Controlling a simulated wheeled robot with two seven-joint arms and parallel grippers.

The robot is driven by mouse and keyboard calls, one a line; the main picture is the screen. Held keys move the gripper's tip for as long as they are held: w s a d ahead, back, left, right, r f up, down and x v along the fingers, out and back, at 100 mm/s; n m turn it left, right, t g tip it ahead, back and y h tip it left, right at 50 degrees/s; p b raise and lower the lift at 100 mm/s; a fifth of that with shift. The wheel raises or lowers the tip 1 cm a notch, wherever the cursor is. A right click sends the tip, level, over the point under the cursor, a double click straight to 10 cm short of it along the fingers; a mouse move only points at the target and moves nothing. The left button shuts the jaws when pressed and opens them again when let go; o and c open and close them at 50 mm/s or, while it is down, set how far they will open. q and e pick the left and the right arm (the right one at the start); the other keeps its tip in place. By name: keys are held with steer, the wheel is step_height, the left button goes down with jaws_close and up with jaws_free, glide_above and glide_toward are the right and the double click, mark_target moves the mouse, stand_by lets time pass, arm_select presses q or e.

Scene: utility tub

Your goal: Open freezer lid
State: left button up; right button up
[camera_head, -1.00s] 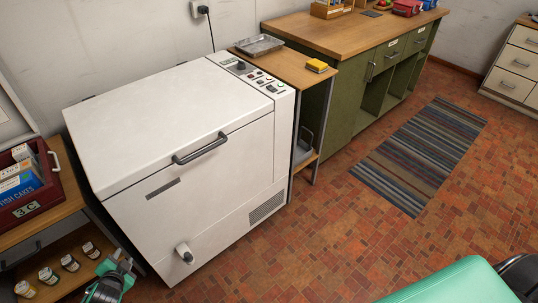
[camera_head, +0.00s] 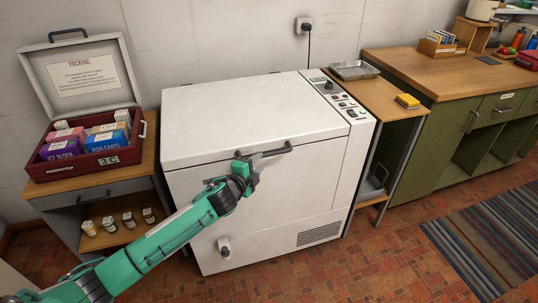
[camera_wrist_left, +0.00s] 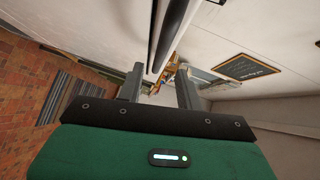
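The white chest freezer (camera_head: 290,185) stands against the wall with its lid (camera_head: 240,110) closed. A dark bar handle (camera_head: 278,151) runs along the lid's front edge. My left gripper (camera_head: 253,160) is at the left end of this handle. In the left wrist view my left gripper's two fingers (camera_wrist_left: 160,85) stand apart, and the dark handle bar (camera_wrist_left: 172,35) lies in line with the gap between them. Neither finger clearly touches the bar. My right gripper is not in view.
A red packing case (camera_head: 98,162) with boxes sits on a side table at the left. A narrow wooden stand (camera_head: 385,100) with a metal tray (camera_head: 355,70) adjoins the freezer's right side. A green cabinet (camera_head: 455,130) is farther right. The wall is close behind the lid.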

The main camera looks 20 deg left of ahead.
mark_target(267, 154)
arm_select(q)
steer(key=shift+x, duration=3.55)
steer(key=shift+a, duration=0.1)
jaws_close()
